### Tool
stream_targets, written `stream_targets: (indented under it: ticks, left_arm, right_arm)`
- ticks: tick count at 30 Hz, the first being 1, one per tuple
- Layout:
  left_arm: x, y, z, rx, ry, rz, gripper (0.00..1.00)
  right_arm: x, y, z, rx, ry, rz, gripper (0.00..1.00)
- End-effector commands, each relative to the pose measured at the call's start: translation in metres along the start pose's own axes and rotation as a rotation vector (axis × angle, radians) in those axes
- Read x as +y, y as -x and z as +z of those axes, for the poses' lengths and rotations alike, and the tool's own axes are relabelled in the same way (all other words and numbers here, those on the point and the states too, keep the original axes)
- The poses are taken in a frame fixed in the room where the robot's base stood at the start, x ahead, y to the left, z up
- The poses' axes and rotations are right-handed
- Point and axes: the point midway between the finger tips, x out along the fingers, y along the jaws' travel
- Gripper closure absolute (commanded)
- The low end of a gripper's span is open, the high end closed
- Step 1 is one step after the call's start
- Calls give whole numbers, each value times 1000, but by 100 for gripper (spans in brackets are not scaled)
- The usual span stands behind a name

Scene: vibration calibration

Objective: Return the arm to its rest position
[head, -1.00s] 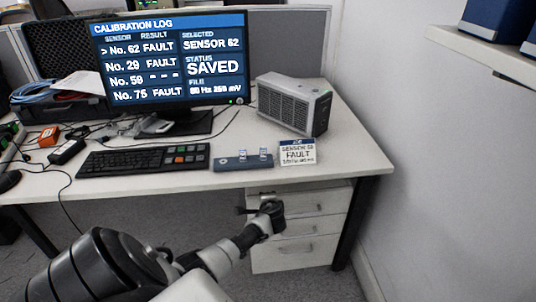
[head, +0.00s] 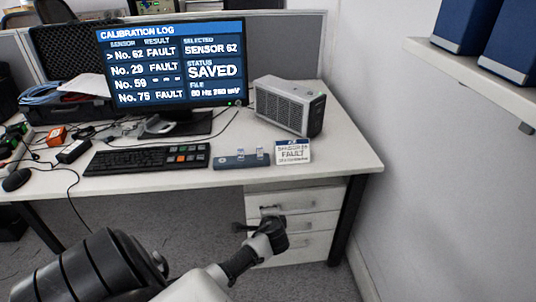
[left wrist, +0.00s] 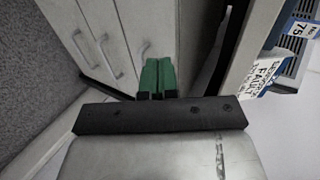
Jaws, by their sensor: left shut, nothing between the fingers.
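My left arm comes in from the bottom left of the head view. Its dark wrist end (head: 264,238) is in front of the white drawers (head: 297,224), below the desk top. The fingers cannot be made out there. In the left wrist view my left gripper (left wrist: 157,80) has green fingertips, side by side and shut, with nothing between them. The drawer fronts (left wrist: 95,45) appear beyond and left of them. My right gripper is in neither view.
The white desk (head: 345,160) holds a monitor (head: 175,65), keyboard (head: 145,158), grey box device (head: 290,106), blue-grey holder (head: 240,160) with two small pieces, and a fault card (head: 292,151). A wall shelf (head: 470,65) is at right. Floor shows right of my wrist.

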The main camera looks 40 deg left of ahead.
Motion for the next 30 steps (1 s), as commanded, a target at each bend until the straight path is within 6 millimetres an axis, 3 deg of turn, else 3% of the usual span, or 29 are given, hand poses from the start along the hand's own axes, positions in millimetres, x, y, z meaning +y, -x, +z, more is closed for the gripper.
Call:
stream_targets:
  ticks: [4, 11, 14, 17, 22, 26, 30]
  left_arm:
    - [0, 12, 0, -1, -1, 0, 100]
    - [1, 14, 0, -1, -2, 1, 100]
    - [13, 14, 2, 3, -3, 29, 100]
    - [50, 15, 7, 22, 0, 116, 100]
    - [164, 37, 35, 53, 49, 376, 100]
    - [251, 75, 68, 46, 126, 577, 100]
    - [332, 131, 112, -3, 234, 765, 100]
  right_arm:
    - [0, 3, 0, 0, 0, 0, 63]
    - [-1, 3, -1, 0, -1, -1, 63]
    - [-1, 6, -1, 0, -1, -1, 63]
    - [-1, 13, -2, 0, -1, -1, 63]
    - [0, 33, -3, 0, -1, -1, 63]
    - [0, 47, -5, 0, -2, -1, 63]
    - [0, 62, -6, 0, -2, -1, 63]
